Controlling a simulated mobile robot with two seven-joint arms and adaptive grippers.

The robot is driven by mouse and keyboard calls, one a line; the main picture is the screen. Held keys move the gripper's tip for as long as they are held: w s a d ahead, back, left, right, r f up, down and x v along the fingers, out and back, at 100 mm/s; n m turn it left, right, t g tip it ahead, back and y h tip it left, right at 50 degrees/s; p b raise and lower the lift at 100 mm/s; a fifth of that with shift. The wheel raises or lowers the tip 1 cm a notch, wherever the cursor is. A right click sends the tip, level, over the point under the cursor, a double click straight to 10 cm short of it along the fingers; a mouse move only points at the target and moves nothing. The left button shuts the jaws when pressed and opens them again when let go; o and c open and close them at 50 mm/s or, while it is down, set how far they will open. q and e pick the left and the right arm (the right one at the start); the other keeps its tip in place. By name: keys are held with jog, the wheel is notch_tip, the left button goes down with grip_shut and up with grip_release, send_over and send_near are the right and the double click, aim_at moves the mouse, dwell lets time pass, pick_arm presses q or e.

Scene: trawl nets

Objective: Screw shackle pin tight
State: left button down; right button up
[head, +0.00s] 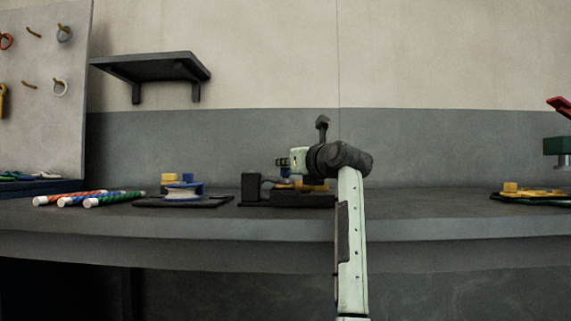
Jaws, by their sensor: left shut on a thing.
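My left gripper (283,162) is above the dark fixture (290,199) on the bench, its fingers pointing left. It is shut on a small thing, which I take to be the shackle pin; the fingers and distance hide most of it. A grey curved piece (265,181), probably the shackle, shows just below the fingertips, beside the fixture's upright black block (249,187). Yellow parts (315,186) show under the gripper. I cannot tell how far the pin sits in the shackle. My right gripper is not in view.
The bench (420,205) holds rope or marker rods (80,199) at left, a blue-and-white spool (183,191) on a dark mat, and yellow pieces (540,193) at right. A wall shelf (150,66) and pegboard (45,90) stand behind.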

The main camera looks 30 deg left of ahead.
pick_arm(q)
jog(key=shift+m+t+h, duration=0.3)
jog(key=shift+t, duration=0.1)
jog(key=m+t+h, duration=0.2)
jog(key=t, duration=0.1)
jog(key=shift+m+h, duration=0.4)
jog(key=m+t+h+b, duration=0.1)
jog(key=m+t+h, duration=0.1)
jog(key=t+h, duration=0.1)
jog(key=shift+f+m, duration=0.15)
jog(key=shift+m, duration=0.15)
jog(key=m+h, duration=0.1)
jog(key=h, duration=0.1)
jog(key=m+t+h+b, duration=0.1)
jog(key=h, duration=0.1)
jog(key=m+t+h, duration=0.1)
jog(key=m+h, duration=0.1)
jog(key=shift+d+r+h, duration=0.15)
jog(key=shift+r+h, duration=0.15)
jog(key=shift+r, duration=0.05)
jog(key=m+h, duration=0.2)
jog(key=h, duration=0.1)
jog(key=shift+m+h+b, duration=0.3)
jog(key=shift+f+m+g+h, duration=0.15)
jog(key=shift+m+g+h, duration=0.15)
jog(key=shift+m+h, duration=1.45)
jog(key=shift+h, duration=0.65)
